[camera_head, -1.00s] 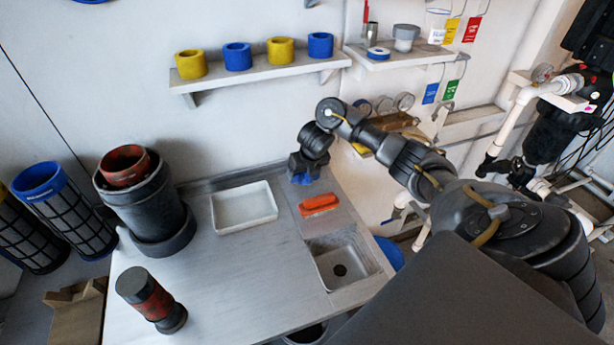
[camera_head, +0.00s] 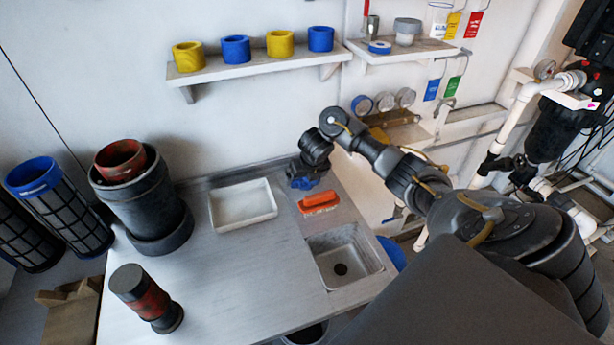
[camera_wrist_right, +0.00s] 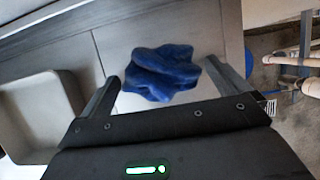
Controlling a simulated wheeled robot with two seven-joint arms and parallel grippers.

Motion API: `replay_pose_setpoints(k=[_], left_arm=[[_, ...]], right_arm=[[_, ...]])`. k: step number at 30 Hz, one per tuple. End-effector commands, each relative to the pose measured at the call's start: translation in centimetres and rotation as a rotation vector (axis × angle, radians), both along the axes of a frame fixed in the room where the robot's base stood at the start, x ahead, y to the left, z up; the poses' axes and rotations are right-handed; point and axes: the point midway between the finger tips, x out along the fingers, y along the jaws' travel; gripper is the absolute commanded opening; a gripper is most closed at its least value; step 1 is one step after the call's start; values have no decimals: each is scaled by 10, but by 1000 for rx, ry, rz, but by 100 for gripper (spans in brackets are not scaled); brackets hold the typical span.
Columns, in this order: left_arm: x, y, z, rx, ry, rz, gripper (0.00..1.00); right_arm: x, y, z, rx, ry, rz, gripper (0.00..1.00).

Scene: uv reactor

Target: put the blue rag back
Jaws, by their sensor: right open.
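The blue rag (camera_head: 303,184) is a crumpled bundle on the counter near its back edge, partly hidden by my right gripper (camera_head: 307,176) in the head view. In the right wrist view the rag (camera_wrist_right: 160,72) lies ahead of my right gripper (camera_wrist_right: 163,72). The two fingers are spread wide, one towards each side of the rag. The gripper is open and not closed on it. My left gripper is not in view.
An orange-handled tool (camera_head: 318,202) lies close in front of the rag, with a sink (camera_head: 342,256) nearer. A white tray (camera_head: 232,221) is to the left. A shelf (camera_head: 255,70) with yellow and blue rings hangs above.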

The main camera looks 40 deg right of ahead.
Motion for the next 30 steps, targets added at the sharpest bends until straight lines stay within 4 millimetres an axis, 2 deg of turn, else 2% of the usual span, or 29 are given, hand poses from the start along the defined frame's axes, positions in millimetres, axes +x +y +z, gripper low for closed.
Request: replay_pose_setpoints(k=[5,12,18,24,30], left_arm=[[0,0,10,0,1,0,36],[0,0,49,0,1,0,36],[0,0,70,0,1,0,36],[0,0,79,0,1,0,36],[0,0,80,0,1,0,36]], right_arm=[[-2,0,13,-2,-2,1,100],[-19,5,61,-5,-1,3,100],[-33,10,95,-5,-4,3,100],[-41,14,112,-1,-2,2,100],[-44,15,114,0,1,0,100]])
